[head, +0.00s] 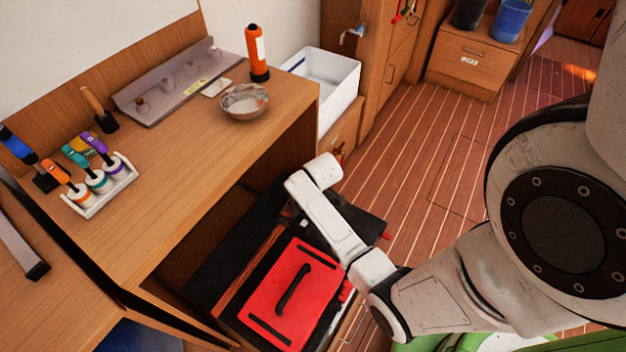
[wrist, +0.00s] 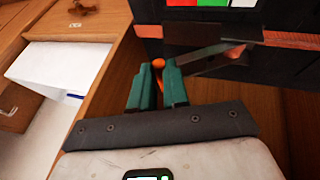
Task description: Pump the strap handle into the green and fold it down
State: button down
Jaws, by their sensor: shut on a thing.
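The dark ratchet buckle (wrist: 205,33) of the strap sits on the orange strap (wrist: 290,40), against the side of a black case, in the wrist view. Its dark lever (wrist: 222,52) slants down left towards my gripper (wrist: 158,85). The teal fingers are shut on the handle's end, and an orange tip (wrist: 158,63) shows between them. A red, white and green gauge strip (wrist: 210,3) is cut off at the top edge; no pointer shows.
A red case (head: 292,290) with a black handle lies beside the strap. The wooden bench (head: 190,200) overhangs on the left, with a metal bowl (head: 244,101) and an orange flashlight (head: 257,52). A white bin (head: 330,85) stands behind. The floor at right is clear.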

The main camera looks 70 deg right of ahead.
jog(key=w+a+r+n+h+b, duration=0.1)
jog(key=a+r+h+b, duration=0.1)
jog(key=a+h+b, duration=0.2)
jog(key=a+h, duration=0.1)
jog(key=a, duration=0.2)
jog(key=shift+w+a+r+g+h+b, duration=0.3)
jog(key=shift+w+r+g+b, duration=0.1)
jog(key=shift+a+f, duration=0.1)
jog(key=shift+f, duration=0.05)
jog(key=c, duration=1.1)
grip_release()
jog(key=p+v, duration=0.1)
jog(key=v, duration=0.9)
jog(key=shift+a+r, duration=0.25)
jog(key=shift+r, duration=0.1)
